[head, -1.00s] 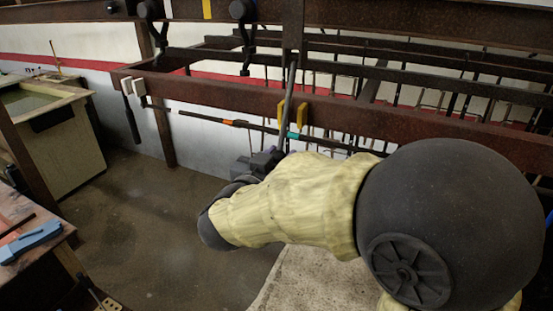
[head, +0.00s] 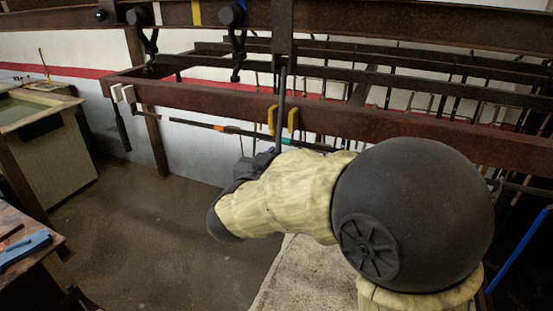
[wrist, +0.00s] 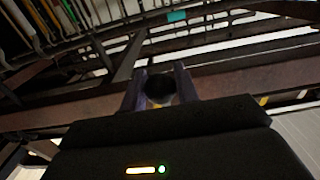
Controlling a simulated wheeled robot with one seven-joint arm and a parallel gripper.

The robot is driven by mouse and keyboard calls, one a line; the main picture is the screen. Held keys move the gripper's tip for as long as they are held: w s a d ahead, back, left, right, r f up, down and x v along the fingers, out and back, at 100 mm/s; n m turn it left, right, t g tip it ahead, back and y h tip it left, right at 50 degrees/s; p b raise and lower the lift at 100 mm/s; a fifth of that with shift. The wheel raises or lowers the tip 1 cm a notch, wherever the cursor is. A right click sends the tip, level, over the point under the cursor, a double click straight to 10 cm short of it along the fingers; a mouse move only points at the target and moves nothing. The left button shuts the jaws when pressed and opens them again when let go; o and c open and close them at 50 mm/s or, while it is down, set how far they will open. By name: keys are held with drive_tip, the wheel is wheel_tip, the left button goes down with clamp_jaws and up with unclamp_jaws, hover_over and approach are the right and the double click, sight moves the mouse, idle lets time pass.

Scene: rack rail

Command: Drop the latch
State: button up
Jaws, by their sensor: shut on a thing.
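The latch appears as a slim dark grey bar (head: 281,97) hanging nearly upright in front of the rusty rail (head: 200,97), between two yellow brackets (head: 293,119). Its lower end meets my gripper (head: 264,158), which is partly hidden by my arm in the head view. In the wrist view, my gripper (wrist: 159,76) has its two fingers on either side of a dark round end (wrist: 159,90) of the bar. The fingers are closed on it. The rail runs across behind the fingers. Whether the bar touches the brackets cannot be told.
A thin rod with coloured bands (head: 200,124) runs below the rail. Black hooks (head: 238,45) hang from the upper beam. A workbench with a blue tool (head: 25,250) stands at the lower left, and a trough (head: 45,145) behind it. The floor (head: 150,235) between is clear.

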drive_tip(key=shift+x, duration=2.15)
drive_tip(key=o, duration=0.9)
drive_tip(key=shift+f, duration=0.2)
drive_tip(key=shift+v, duration=3.5)
